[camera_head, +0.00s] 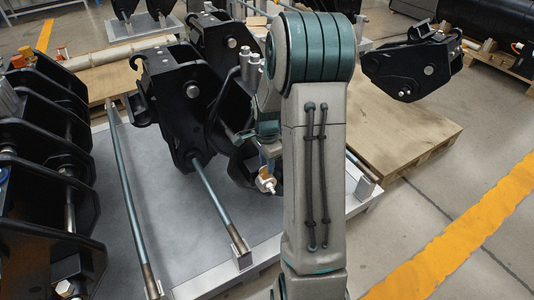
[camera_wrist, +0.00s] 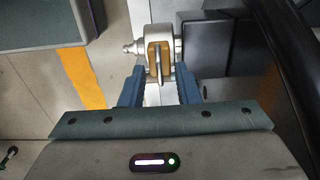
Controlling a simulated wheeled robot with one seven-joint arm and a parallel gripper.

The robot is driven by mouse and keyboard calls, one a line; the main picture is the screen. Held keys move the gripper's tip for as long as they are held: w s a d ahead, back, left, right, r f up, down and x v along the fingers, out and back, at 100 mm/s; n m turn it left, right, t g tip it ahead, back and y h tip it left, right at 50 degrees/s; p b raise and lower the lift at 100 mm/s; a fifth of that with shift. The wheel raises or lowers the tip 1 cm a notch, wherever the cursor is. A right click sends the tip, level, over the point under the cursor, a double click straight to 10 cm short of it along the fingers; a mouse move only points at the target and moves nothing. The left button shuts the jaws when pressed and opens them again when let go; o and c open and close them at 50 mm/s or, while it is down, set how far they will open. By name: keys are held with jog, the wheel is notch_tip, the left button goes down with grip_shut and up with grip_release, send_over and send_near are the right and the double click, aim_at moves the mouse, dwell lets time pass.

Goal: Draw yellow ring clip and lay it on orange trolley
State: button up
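A small yellow clip (camera_wrist: 153,62) sits at the silver pin fitting in the wrist view, with a thin grey upright piece in front of it. My gripper (camera_wrist: 159,80) has two blue fingers apart, one on each side below the clip. The clip lies just beyond the fingertips, and I see no grip on it. In the head view my arm mostly hides the gripper. I cannot make out an orange trolley.
Black couplers stand on a grey platform (camera_head: 165,215), with a steel bar (camera_head: 210,200) across it. Another black coupler (camera_head: 412,66) rests on a wooden pallet (camera_head: 395,125) at right. Open floor with a yellow stripe (camera_head: 470,225) lies front right.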

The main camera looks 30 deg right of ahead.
jog(key=shift+f+b, duration=0.3)
jog(key=shift+f, duration=1.25)
grip_shut()
jog(key=shift+r, duration=0.15)
jog(key=shift+r+p, duration=3.2)
jog(key=shift+r, duration=1)
notch_tip(320, 180, up, 4)
jog(key=p, duration=0.3)
